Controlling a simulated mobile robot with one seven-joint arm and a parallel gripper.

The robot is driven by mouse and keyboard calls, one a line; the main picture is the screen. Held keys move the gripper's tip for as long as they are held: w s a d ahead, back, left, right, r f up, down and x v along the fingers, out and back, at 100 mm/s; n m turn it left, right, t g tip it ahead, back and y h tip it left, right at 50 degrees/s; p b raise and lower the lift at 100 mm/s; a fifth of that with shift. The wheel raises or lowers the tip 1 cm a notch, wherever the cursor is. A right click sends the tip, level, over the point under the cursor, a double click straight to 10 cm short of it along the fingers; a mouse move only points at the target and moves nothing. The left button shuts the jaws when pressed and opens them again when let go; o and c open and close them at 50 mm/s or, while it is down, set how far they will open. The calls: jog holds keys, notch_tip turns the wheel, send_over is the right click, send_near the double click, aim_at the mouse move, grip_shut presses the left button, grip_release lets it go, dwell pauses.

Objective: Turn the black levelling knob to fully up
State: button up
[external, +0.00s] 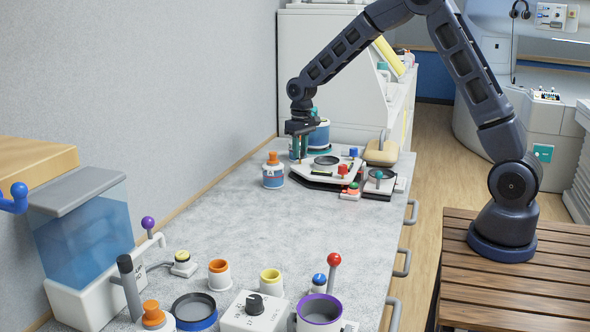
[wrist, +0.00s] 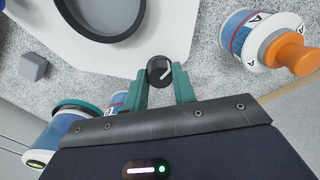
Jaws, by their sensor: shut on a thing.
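The black levelling knob (wrist: 159,68) shows in the wrist view as a small round knob with a slanted white pointer line. It sits at the edge of a white plate (wrist: 160,28) that has a dark round dish (wrist: 95,14). My gripper (wrist: 160,84) has its two teal fingers shut on the knob, one on either side. In the external view my gripper (external: 299,150) points down at the far left corner of the white device (external: 305,167). The knob cannot be made out there behind the fingers.
An orange-topped jar (external: 273,172) stands close left of the device, also in the wrist view (wrist: 258,38). A blue-banded container (external: 319,135) stands just behind the gripper. Red and blue knobs sit on the device's right. The middle bench is clear; several knobs and cups stand in front.

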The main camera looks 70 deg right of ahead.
jog(key=n, duration=0.4)
jog(key=shift+f+n, duration=0.1)
jog(key=shift+n, duration=0.2)
jog(key=n, duration=0.5)
jog(key=shift+n, duration=0.3)
jog(key=n, duration=0.4)
jog(key=shift+g, duration=0.3)
jog(key=shift+a+n, duration=0.1)
jog(key=shift+n, duration=2.4)
jog(key=shift+s, duration=0.1)
jog(key=o, duration=1)
jog(key=r, duration=1.1)
jog(key=shift+w, duration=0.25)
